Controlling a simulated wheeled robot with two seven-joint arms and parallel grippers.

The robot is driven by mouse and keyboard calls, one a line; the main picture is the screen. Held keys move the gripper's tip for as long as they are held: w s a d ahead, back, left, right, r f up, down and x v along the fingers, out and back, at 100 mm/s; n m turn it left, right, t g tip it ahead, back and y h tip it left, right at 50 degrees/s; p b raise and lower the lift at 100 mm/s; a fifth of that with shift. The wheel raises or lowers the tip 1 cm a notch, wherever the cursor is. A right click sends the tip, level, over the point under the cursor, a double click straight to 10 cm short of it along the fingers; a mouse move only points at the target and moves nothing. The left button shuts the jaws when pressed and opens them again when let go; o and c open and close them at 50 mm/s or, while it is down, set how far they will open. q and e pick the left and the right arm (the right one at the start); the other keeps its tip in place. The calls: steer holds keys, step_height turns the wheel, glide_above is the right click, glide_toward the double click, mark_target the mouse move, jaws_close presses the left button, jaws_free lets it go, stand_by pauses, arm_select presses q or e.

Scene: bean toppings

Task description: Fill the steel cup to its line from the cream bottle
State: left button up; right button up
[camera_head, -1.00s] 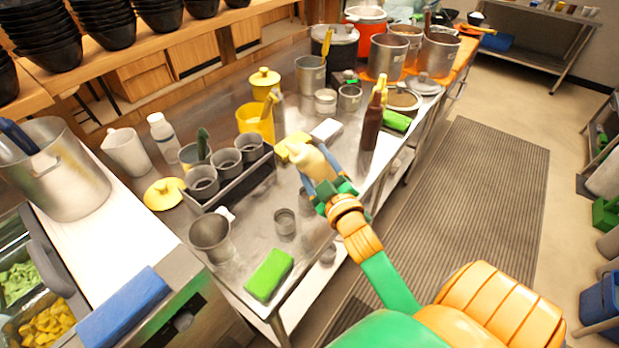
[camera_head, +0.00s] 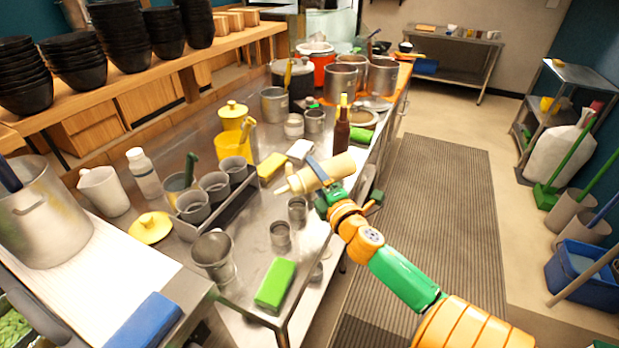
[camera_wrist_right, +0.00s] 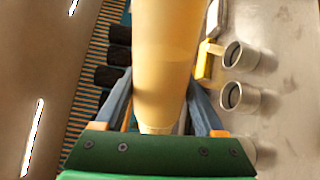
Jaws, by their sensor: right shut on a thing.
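The cream bottle (camera_head: 325,173) is held in my right gripper (camera_head: 322,180), which is shut around its body. The bottle lies nearly on its side, its nozzle pointing left and slightly down, above the steel table (camera_head: 245,295). It also fills the middle of the right wrist view (camera_wrist_right: 167,65). Two small steel cups stand below it: one (camera_head: 297,210) close under the bottle, another (camera_head: 280,235) nearer the front. A larger steel cup (camera_head: 214,258) stands farther left. I cannot tell which cup has the line; no line or cup contents are readable. My left gripper is out of view.
A green sponge (camera_head: 275,283) lies at the front of the table. A rack of grey cups (camera_head: 215,187) stands left. A brown bottle (camera_head: 342,135), a yellow sponge (camera_head: 271,166) and a white block (camera_head: 300,150) stand or lie behind the bottle.

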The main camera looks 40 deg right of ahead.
mark_target(295, 188)
steer(key=n, duration=0.1)
steer(key=r+n, duration=0.1)
steer(key=n, duration=0.1)
steer(key=a+n+p, duration=0.1)
steer(key=n, duration=0.1)
steer(key=shift+w+r, duration=0.2)
steer(key=shift+r, duration=0.1)
steer(key=a+n, duration=0.1)
steer(key=n, duration=0.1)
steer(key=w+a+n+p, duration=0.1)
steer(key=n, duration=0.1)
steer(key=a+n+p, duration=0.1)
steer(key=shift+w+a+f+n, duration=0.15)
steer(key=shift+a+f+n, duration=0.25)
steer(key=shift+w+a+f+n+p, duration=0.1)
steer(key=shift+a+f+n+p, duration=0.1)
steer(key=shift+a+n+p, duration=0.3)
steer(key=shift+d, duration=0.15)
steer(key=shift+c, duration=0.2)
jaws_close()
stand_by(5.0)
